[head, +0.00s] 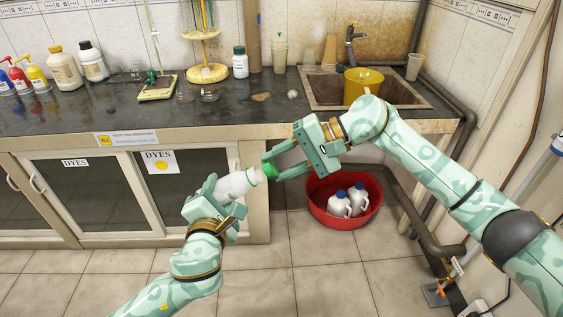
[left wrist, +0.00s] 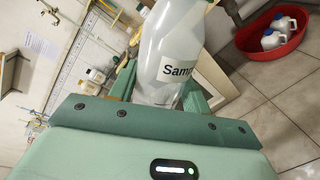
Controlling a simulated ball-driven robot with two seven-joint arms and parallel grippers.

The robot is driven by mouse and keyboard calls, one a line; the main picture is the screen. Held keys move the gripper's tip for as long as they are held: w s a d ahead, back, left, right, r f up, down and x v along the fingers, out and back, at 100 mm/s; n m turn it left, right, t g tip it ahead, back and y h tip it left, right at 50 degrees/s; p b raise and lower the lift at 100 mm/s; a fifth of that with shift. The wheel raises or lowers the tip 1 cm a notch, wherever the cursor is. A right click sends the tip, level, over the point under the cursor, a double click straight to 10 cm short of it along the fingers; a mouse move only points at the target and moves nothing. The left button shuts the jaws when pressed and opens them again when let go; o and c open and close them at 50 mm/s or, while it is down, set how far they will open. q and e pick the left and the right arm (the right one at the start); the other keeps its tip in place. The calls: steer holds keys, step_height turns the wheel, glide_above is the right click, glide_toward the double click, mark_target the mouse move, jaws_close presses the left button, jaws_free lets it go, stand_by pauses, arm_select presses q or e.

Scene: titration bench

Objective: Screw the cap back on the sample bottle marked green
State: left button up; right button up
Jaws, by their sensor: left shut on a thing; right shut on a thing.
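A white sample bottle (head: 233,185) is held in front of the bench, tilted with its mouth end up to the right. My left gripper (head: 226,194) is shut around its body. The bottle also fills the middle of the left wrist view (left wrist: 170,45), with part of a label reading "Sam". A green cap (head: 271,170) is between the fingers of my right gripper (head: 274,167), which is shut on it. The cap is right at the bottle's mouth; I cannot tell whether they touch or are threaded. The cap is not visible in the left wrist view.
The dark bench top (head: 120,118) lies behind the arms, with bottles and glassware on it. Another white bottle with a green cap (head: 240,62) stands there. A yellow bucket (head: 362,84) is at the sink. A red basin (head: 344,214) with two jugs is on the floor.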

mark_target(274, 167)
steer(key=shift+x, duration=1.45)
stand_by(2.0)
steer(key=o, duration=1.1)
steer(key=c, duration=1.1)
steer(key=m, duration=0.8)
steer(key=shift+m, duration=0.4)
steer(key=m, duration=0.4)
steer(key=shift+f, duration=0.1)
steer(key=m, duration=0.4)
steer(key=o, duration=0.9)
steer(key=shift+o, duration=0.2)
